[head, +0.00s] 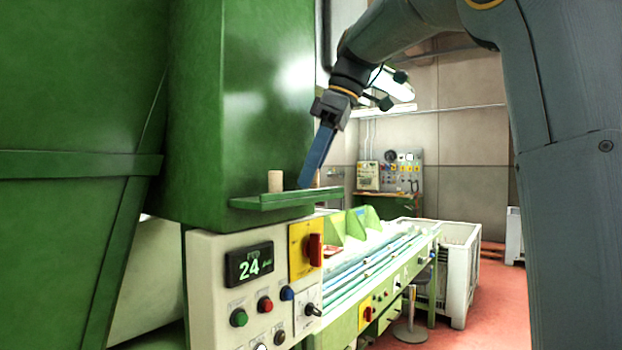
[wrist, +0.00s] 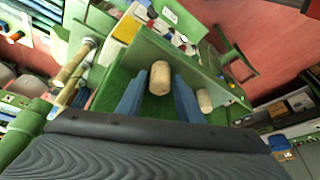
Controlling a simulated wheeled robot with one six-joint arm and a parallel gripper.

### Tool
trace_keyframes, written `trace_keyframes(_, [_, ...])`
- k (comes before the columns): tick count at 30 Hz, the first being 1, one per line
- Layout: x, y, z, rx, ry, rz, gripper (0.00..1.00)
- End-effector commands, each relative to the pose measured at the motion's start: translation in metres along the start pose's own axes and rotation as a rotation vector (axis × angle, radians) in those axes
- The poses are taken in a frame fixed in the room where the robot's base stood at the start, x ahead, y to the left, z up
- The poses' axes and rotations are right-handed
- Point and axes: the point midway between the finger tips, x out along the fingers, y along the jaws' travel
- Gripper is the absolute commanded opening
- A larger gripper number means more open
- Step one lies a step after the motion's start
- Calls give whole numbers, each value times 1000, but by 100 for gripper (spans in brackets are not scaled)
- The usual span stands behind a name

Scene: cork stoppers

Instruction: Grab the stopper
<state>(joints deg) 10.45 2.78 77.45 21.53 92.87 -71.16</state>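A pale cork stopper (head: 275,181) stands upright on a small green shelf (head: 262,203) in the head view. My gripper (head: 305,186) points down over the shelf's right part, its blue fingers to the right of that stopper. In the wrist view, my gripper (wrist: 160,78) is open, and one stopper (wrist: 160,79) shows between the two blue fingertips with a gap on each side. A second stopper (wrist: 205,101) is outside the right finger. Only one stopper shows in the head view; the other seems hidden behind the fingers.
A green machine wall (head: 245,100) rises right behind the shelf. Below the shelf is a control panel (head: 250,290) with buttons and a display. The shelf has a raised lip. A conveyor bench (head: 375,255) and a white crate (head: 462,265) stand farther back.

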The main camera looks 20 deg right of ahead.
Motion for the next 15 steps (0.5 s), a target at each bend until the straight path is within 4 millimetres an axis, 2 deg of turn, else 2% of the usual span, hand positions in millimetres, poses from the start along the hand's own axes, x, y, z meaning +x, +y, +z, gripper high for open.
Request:
trace_keyframes(8, [2,0,1,1,0,1,32])
trace_keyframes(13, [2,1,1,2,0,1,3])
trace_keyframes(15, [2,1,1,2,0,1,2])
